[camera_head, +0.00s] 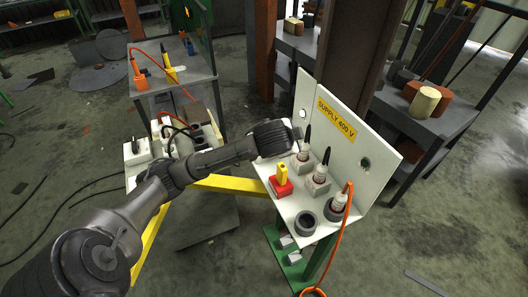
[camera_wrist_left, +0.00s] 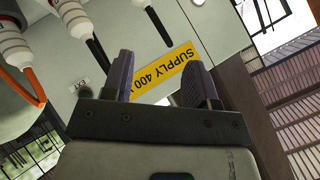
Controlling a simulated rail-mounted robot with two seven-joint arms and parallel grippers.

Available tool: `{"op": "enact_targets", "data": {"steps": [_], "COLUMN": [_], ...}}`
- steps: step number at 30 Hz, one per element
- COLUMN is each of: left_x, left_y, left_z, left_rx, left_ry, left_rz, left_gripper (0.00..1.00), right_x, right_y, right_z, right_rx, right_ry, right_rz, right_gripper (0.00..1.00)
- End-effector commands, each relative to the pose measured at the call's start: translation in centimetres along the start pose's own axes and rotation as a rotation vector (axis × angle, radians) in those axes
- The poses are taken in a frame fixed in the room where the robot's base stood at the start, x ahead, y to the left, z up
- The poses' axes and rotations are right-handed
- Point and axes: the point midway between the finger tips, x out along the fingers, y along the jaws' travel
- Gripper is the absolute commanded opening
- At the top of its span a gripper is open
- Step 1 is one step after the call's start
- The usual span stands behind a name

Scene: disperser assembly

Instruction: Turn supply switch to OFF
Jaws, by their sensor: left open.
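A red switch base (camera_head: 281,188) with an upright yellow handle (camera_head: 283,172) sits on the white shelf of the supply panel, at its left edge. The yellow "SUPPLY 400 V" label (camera_head: 337,120) is on the upright panel; in the left wrist view the label (camera_wrist_left: 175,72) appears upside down. My left gripper (camera_head: 296,133) is at the panel's left side, above and behind the switch and apart from it. In the left wrist view its two fingers (camera_wrist_left: 160,65) are spread and empty in front of the panel. The switch does not show in that view. My right gripper is not in view.
Several grey sockets with plugs, such as this one (camera_head: 320,180), stand right of the switch. An orange cable (camera_head: 340,240) hangs from the nearest plug. A grey ring socket (camera_head: 305,223) is at the front. A grey table (camera_head: 172,75) stands behind.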

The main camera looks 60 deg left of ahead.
Motion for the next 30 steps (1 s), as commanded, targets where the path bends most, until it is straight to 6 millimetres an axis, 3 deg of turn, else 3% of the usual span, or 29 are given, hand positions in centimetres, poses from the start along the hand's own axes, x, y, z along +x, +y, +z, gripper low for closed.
{"op": "enact_targets", "data": {"steps": [1, 3, 6, 9, 15, 23, 30], "left_x": [3.0, 5.2, 7.0, 7.8, 8.6, 9.2, 12.1], "left_y": [-2.9, -7.4, -12.2, -14.2, -14.8, -13.6, -11.4], "left_z": [2.0, 4.5, 8.4, 11.4, 13.9, 13.9, 14.3], "left_rx": [-0.011, -0.051, -0.145, -0.238, -0.360, -0.378, -0.369], "left_ry": [-0.054, -0.140, -0.249, -0.305, -0.314, -0.268, -0.260], "left_rz": [-0.032, -0.014, 0.082, 0.210, 0.427, 0.552, 0.560], "left_gripper": [0.53, 0.53, 0.53, 0.53, 0.53, 0.53, 0.53], "right_x": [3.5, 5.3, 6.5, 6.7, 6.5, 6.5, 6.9], "right_y": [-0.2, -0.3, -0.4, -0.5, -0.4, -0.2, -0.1], "right_z": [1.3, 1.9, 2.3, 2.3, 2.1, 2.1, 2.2], "right_rx": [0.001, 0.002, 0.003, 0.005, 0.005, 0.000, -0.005], "right_ry": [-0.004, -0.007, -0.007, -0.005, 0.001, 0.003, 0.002], "right_rz": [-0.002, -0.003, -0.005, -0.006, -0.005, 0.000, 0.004], "right_gripper": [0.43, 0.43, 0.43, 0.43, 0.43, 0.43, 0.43]}}
